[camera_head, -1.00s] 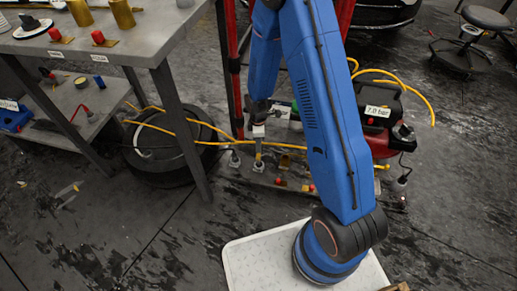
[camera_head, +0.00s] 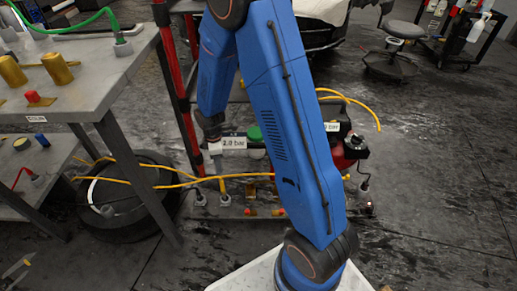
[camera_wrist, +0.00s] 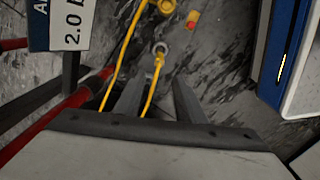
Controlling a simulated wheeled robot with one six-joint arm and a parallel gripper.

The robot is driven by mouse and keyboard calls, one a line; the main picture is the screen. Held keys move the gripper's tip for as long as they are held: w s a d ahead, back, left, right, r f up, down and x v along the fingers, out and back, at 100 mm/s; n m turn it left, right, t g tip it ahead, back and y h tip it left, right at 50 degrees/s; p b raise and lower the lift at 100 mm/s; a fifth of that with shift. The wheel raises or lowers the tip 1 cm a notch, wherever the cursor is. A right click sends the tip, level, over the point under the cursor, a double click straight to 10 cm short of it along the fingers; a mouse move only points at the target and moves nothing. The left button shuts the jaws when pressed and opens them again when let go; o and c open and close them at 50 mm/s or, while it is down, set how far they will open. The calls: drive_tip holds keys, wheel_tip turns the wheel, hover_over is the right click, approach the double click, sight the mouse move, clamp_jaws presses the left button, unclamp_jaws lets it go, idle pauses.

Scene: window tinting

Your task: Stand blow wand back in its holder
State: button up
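A yellow upright piece that looks like the blow wand (camera_head: 222,184) rises from a grey socket-like holder (camera_head: 224,200) on the low shelf of the red-framed cart. In the wrist view the holder's ring (camera_wrist: 161,47) has a yellow piece and a yellow hose at it. My gripper (camera_head: 216,153) is above and slightly left of the wand in the head view. In the wrist view its two dark fingers (camera_wrist: 159,85) stand apart. A yellow hose passes between or behind them; I see nothing clamped. Whether the wand is fully seated is too small to tell.
A "2.0 bar" label (camera_head: 234,143) is close beside my gripper. The cart's red upright (camera_head: 176,85) is to the left. Yellow hoses (camera_head: 150,185) cross towards a black tire (camera_head: 125,205). A grey workbench (camera_head: 75,75) stands left; open floor (camera_head: 440,190) lies right.

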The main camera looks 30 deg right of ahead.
drive_tip(key=s+d+r+m+t, duration=0.1)
drive_tip(key=s+d+r+m, duration=0.3)
drive_tip(key=r, duration=0.8)
drive_tip(key=s+r+m+t, duration=0.1)
drive_tip(key=s+r+m, duration=0.2)
drive_tip(key=s+r, duration=0.6)
drive_tip(key=s+d+r+m+t, duration=0.1)
drive_tip(key=s+r+m, duration=0.2)
drive_tip(key=s+r, duration=0.3)
drive_tip(key=s+d+r+m+t, duration=0.1)
drive_tip(key=s+d+r+m, duration=0.1)
drive_tip(key=s+r+m, duration=0.2)
drive_tip(key=s+r, duration=0.3)
drive_tip(key=s, duration=0.4)
drive_tip(key=shift+s+m+t, duration=0.3)
drive_tip(key=shift+s, duration=0.05)
